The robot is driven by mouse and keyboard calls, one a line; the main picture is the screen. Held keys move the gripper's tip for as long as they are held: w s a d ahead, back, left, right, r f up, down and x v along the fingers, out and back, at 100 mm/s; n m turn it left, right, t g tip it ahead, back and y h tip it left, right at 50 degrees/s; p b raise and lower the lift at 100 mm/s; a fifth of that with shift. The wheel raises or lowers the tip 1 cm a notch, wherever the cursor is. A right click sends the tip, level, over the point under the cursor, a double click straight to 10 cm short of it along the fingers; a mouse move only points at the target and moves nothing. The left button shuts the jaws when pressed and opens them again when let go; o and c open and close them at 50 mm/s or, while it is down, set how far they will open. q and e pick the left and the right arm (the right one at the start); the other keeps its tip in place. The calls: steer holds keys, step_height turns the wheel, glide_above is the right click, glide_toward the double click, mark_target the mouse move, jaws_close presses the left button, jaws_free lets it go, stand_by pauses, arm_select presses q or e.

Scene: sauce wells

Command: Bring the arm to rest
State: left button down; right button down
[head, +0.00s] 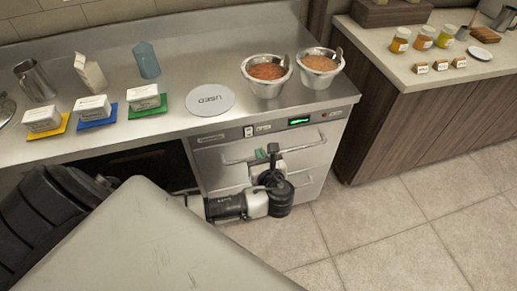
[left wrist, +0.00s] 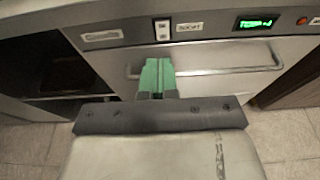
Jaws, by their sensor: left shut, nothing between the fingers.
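My left gripper (head: 261,156) hangs in front of the steel counter's drawer front, below the counter top. In the left wrist view its green fingers (left wrist: 157,78) are together, with nothing between them. They appear in front of the drawer handle (left wrist: 205,67); I cannot tell whether they touch it. My left arm (head: 230,206) comes in from the left, low in front of the counter. My right gripper is not in view.
The steel counter (head: 190,55) bears two sauce wells (head: 267,75) (head: 319,68), a round plate marked USED (head: 210,100), white boxes on coloured cards, a carton, a blue bottle and a jug. A wooden counter (head: 420,110) stands right. The tiled floor (head: 400,220) is clear.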

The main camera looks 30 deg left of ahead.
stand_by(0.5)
arm_select(q)
steer(key=s+f+n+g+h, duration=0.3)
steer(key=s+f+n, duration=0.15)
steer(key=f, duration=0.85)
steer(key=s+f+n+g+h, duration=0.25)
steer(key=s+f, duration=0.35)
steer(key=f, duration=0.7)
steer(key=s+d+f+n+g+h, duration=0.1)
steer(key=s+f+n+h, duration=0.1)
steer(key=s+f+n, duration=0.3)
steer(key=s+d+f+n+g+h, duration=0.1)
steer(key=s+f+n, duration=0.3)
steer(key=s, duration=1)
steer(key=s+d+f+n+g+h, duration=0.1)
steer(key=s+d+f+n+h, duration=0.1)
steer(key=s+f+n, duration=0.3)
steer(key=s+n+h, duration=0.1)
steer(key=s+n, duration=0.1)
steer(key=s, duration=0.2)
steer(key=shift+s+d+f+n, duration=0.2)
steer(key=shift+s+f+n, duration=0.1)
steer(key=shift+s+f, duration=0.1)
